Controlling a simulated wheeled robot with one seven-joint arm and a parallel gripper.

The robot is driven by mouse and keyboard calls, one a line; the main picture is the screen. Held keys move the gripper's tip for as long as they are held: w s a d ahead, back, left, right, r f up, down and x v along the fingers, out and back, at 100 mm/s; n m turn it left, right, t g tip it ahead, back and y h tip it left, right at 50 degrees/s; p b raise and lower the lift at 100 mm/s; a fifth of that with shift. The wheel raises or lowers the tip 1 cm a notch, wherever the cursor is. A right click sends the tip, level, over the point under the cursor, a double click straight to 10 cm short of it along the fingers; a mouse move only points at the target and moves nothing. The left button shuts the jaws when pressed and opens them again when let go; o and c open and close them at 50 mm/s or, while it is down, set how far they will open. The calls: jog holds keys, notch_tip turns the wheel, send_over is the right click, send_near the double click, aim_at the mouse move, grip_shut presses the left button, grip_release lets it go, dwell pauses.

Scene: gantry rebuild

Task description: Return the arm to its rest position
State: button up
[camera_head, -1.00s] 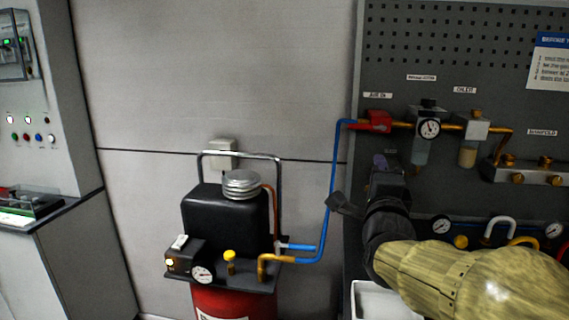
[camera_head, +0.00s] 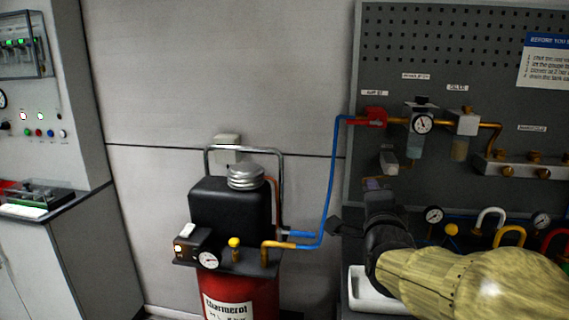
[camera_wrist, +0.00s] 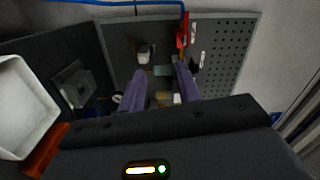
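My gripper (camera_head: 374,184) is in front of the lower left part of the grey pegboard in the head view. It is mostly hidden behind my own wrist and arm, with a bit of purple finger showing. In the wrist view, the two purple fingers of my gripper (camera_wrist: 161,70) stand apart. I see nothing held between them, only parts on the board beyond. Whether the fingers touch anything cannot be told from the head view, but they look clear.
The pegboard (camera_head: 460,60) carries a red valve (camera_head: 374,117), a gauge regulator (camera_head: 422,124) and a manifold (camera_head: 525,166). A white tray (camera_head: 362,290) lies below my arm. A red-tanked compressor (camera_head: 240,292) with a blue hose (camera_head: 334,180) stands left. Bare wall is behind it.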

jog(key=s+a+f+n+g+y, duration=0.1)
jog(key=s+f+n+g, duration=0.25)
jog(key=f, duration=0.45)
jog(key=s+a+f+n+g+y, duration=0.1)
jog(key=s+f+n+g, duration=0.3)
jog(key=f, duration=0.4)
jog(key=s+f+n+g+y, duration=0.1)
jog(key=s+f+n+g, duration=0.15)
jog(key=f+n, duration=0.4)
jog(key=s+f+n+g, duration=0.4)
jog(key=s+f+g, duration=0.1)
jog(key=s+f, duration=0.3)
notch_tip(320, 180, up, 18)
jog(key=p, duration=1.7)
jog(key=shift+s+a+p, duration=0.15)
jog(key=shift+a+p, duration=0.1)
jog(key=shift+p, duration=0.05)
